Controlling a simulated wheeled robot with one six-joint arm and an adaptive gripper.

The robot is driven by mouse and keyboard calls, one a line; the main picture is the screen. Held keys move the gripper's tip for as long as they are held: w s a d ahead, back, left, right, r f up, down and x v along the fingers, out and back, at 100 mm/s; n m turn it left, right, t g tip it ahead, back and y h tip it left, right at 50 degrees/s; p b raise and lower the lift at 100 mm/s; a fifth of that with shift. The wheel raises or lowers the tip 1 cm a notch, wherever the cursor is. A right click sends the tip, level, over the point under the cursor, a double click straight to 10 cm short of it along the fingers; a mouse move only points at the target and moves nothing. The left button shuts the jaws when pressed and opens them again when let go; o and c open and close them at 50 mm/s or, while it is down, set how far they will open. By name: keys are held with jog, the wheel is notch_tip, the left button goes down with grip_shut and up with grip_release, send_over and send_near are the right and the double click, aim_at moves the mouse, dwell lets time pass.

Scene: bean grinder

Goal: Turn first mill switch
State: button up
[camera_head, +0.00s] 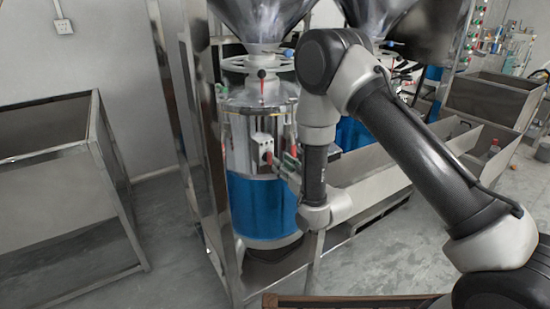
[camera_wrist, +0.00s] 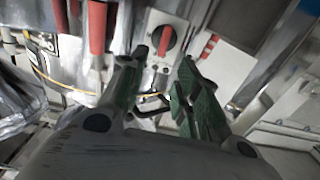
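The first mill (camera_head: 262,205) stands left of my arm in the head view, with a blue lower body and a silver upper part. Its white switch box (camera_head: 262,146) is on the front, with a red switch (camera_head: 267,158). In the wrist view the switch (camera_wrist: 166,40) is a dark round dial with a red bar on a white plate. My gripper (camera_wrist: 163,58) is open, its two green fingers pointing at the dial. The fingertips appear just below the dial, one on each side. Nothing is between them; contact cannot be told. In the head view my gripper (camera_head: 280,162) is small and partly hidden.
Red handles (camera_wrist: 97,28) stand left of the dial. A white box with red parts (camera_wrist: 210,46) is close on the right. A metal frame post (camera_head: 215,180) stands left of the mill, and a metal trough (camera_head: 365,185) lies right.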

aim_at(271, 155)
jog(key=x, duration=0.6)
jog(key=shift+w+a, duration=0.2)
jog(key=shift+w, duration=0.05)
jog(key=shift+c, duration=0.4)
grip_shut()
